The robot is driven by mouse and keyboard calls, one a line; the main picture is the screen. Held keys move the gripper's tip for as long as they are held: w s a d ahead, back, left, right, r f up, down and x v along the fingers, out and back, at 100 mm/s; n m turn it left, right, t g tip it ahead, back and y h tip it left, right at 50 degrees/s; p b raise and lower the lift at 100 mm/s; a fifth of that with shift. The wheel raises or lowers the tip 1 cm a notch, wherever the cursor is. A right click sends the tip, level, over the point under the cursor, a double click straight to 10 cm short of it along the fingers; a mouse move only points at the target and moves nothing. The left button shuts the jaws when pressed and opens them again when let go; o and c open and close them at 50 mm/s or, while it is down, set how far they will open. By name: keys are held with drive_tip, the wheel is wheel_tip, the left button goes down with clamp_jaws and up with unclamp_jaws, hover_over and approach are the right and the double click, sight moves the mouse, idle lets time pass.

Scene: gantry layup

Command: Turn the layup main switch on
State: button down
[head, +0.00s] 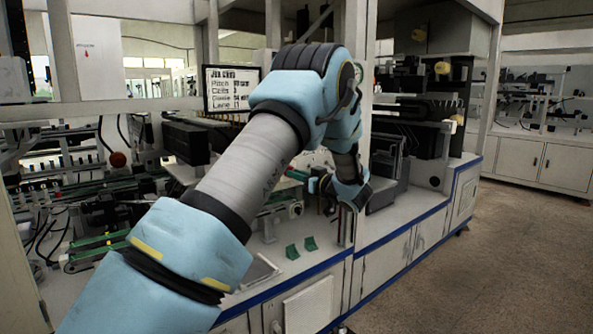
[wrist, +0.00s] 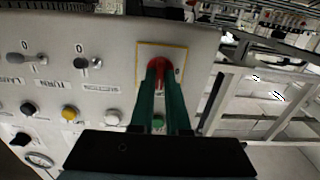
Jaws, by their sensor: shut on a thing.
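In the wrist view a grey control panel (wrist: 110,55) fills the left and middle. A red switch handle (wrist: 158,63) sits on it, on a pale plate with a yellow border (wrist: 176,50). My gripper (wrist: 159,72) has its two green fingers shut on the red handle, with the tips around it. The fingers hide much of the handle, and I cannot read its position or any label on its plate. In the head view my gripper (head: 298,175) reaches left from the end of my blue arm, near the bench front; the handle is not clear there.
A monitor (head: 232,88) stands behind my arm. The floor (head: 500,260) at right is clear.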

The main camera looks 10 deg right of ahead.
drive_tip(key=shift+f, duration=0.1)
idle(0.4)
drive_tip(key=c, duration=0.9)
unclamp_jaws()
drive_tip(key=b+v, duration=0.2)
drive_tip(key=v, duration=0.8)
drive_tip(key=shift+s+d+b, duration=0.2)
drive_tip(key=shift+s+b, duration=0.15)
drive_tip(key=shift+b, duration=0.05)
